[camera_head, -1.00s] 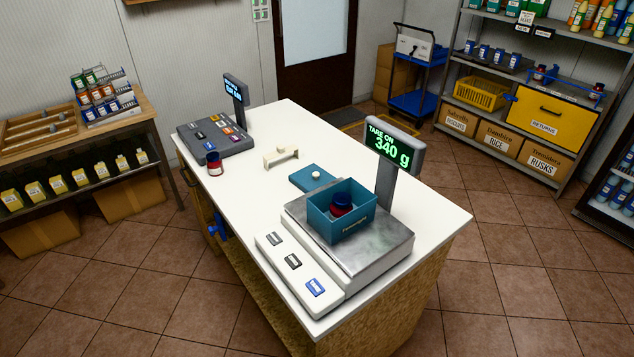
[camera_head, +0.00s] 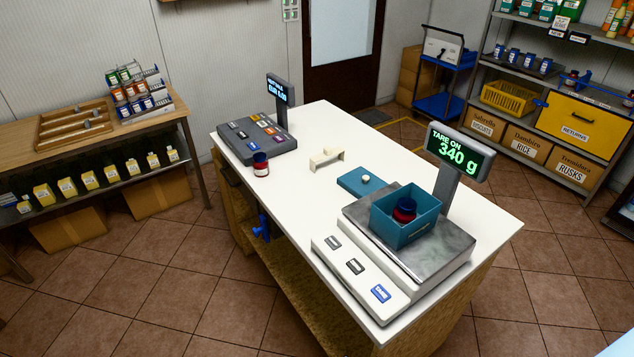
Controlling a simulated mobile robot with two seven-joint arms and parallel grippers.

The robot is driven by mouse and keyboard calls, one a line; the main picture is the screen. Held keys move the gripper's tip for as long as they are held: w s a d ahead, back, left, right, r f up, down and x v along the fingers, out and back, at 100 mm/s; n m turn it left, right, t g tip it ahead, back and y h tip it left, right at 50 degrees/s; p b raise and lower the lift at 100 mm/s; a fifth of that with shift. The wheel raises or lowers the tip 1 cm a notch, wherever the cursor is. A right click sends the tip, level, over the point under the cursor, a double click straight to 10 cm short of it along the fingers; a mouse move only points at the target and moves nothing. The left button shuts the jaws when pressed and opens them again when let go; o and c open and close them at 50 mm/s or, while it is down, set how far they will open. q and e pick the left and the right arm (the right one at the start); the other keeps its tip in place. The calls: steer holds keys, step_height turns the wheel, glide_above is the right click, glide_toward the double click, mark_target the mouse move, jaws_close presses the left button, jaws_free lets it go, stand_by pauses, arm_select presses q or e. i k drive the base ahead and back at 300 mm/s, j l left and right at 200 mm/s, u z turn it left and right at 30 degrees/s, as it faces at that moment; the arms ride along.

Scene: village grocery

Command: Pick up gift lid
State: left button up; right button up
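The teal gift box (camera_head: 402,234) stands open on the metal plate of the scale (camera_head: 452,254). A jar with a red body and dark blue cap (camera_head: 404,208) sits inside the box. Neither of my grippers can be made out in the head view.
The scale display (camera_head: 458,153) on its post reads "TARE ON 340 g". A cream handle-like block (camera_head: 326,158), a second jar (camera_head: 261,164) and a grey cash register (camera_head: 256,138) stand farther back on the counter (camera_head: 290,195). Open tiled floor lies left of the counter.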

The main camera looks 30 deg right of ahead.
mark_target(359, 181)
steer(key=i+j+u, duration=0.7)
steer(key=i, duration=0.25)
steer(key=i+z, duration=0.7)
steer(key=z, duration=0.2)
steer(key=i+j+z, duration=0.15)
steer(key=i+z, duration=0.25)
steer(key=k, duration=0.1)
